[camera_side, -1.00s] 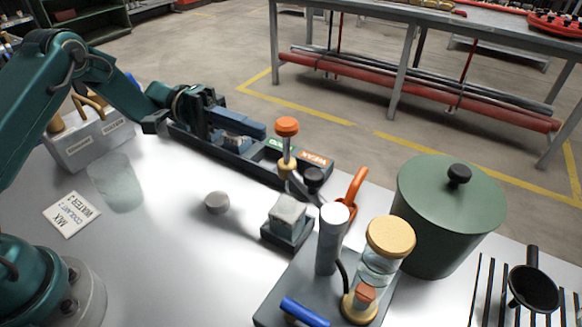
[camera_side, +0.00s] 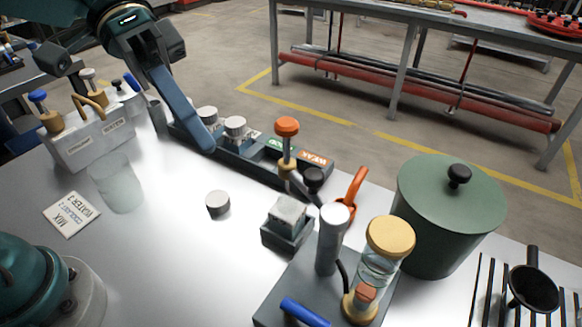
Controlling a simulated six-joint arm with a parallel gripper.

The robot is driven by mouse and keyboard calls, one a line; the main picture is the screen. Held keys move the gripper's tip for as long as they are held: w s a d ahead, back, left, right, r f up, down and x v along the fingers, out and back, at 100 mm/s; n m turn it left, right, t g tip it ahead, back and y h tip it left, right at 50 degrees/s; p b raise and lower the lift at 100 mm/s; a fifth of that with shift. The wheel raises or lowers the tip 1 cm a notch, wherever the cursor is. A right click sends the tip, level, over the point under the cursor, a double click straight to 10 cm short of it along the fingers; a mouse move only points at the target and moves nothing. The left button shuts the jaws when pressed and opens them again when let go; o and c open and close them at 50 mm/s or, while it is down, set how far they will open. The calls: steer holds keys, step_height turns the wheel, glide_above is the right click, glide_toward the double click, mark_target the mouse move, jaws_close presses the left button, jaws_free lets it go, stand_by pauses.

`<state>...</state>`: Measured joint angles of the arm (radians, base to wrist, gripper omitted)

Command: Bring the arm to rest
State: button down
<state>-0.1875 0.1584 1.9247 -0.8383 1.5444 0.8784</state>
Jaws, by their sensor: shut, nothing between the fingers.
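My gripper (camera_side: 207,146) reaches in from the upper left, its blue-grey fingers angled down to the right. The fingers are shut with nothing between them. Their tips show in front of the left part of a long dark rack (camera_side: 255,157); I cannot tell whether they touch it.
A pump unit (camera_side: 331,238), green lidded pot (camera_side: 446,205) and black ladle (camera_side: 533,288) stand right. A grey cap (camera_side: 217,203) lies mid-table.

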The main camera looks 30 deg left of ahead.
steer(key=s+a+f+n+t+y, duration=0.1)
steer(key=s+a+f+t+y, duration=0.2)
steer(key=s+y, duration=0.25)
steer(key=a+f+n+t+y, duration=0.3)
steer(key=a+n+t+y, duration=0.1)
steer(key=a, duration=0.3)
steer(key=shift+s+a+f+t+y, duration=0.15)
steer(key=shift+s+a+t+y, duration=0.2)
steer(key=shift+a+t+y, duration=0.1)
